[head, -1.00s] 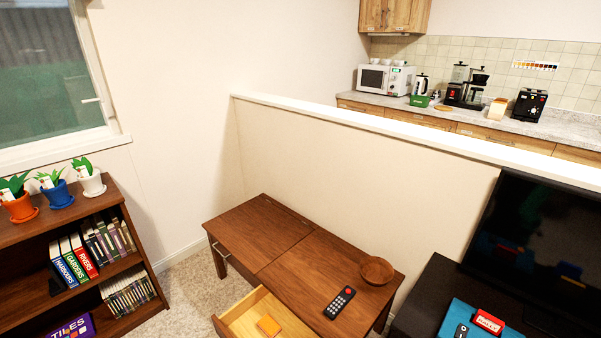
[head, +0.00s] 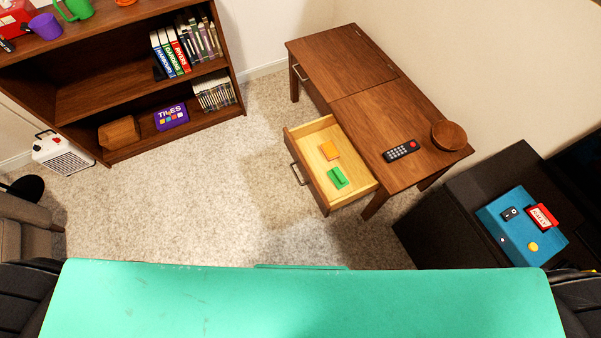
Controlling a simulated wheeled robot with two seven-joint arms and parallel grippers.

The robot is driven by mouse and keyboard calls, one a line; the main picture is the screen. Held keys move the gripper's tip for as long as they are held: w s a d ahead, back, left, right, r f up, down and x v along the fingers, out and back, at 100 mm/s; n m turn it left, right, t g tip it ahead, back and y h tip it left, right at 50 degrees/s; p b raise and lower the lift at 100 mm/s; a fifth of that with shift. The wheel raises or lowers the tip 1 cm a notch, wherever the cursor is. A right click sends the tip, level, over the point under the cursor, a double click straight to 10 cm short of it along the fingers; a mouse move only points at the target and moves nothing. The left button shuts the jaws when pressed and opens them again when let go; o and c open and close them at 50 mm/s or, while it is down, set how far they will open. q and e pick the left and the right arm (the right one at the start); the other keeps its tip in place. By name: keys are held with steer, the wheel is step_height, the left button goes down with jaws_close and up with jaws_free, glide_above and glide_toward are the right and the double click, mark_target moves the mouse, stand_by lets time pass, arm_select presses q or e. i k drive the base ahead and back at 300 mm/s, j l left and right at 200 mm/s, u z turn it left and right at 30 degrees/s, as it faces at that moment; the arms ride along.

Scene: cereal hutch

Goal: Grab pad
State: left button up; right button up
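A small flat orange square (head: 330,150), which looks like a pad, lies in the open drawer (head: 297,164) of the brown wooden table. A green object (head: 337,178) with a raised part lies near it in the same drawer, toward the drawer's lower right end. I cannot tell from its shape what the green object is. Neither of my grippers is in the head view. Nothing covers the drawer from above.
On the table (head: 358,60) are a black remote (head: 401,151) and a wooden bowl (head: 449,135). A dark cabinet (head: 440,222) with a blue box (head: 510,238) stands right. A bookshelf (head: 120,80) and white heater (head: 61,153) stand left. Carpet before the drawer is clear.

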mark_target(338, 178)
steer(key=i+l+z, duration=0.2)
steer(key=z, duration=0.2)
steer(key=i+z, duration=0.4)
steer(key=k+l, duration=0.1)
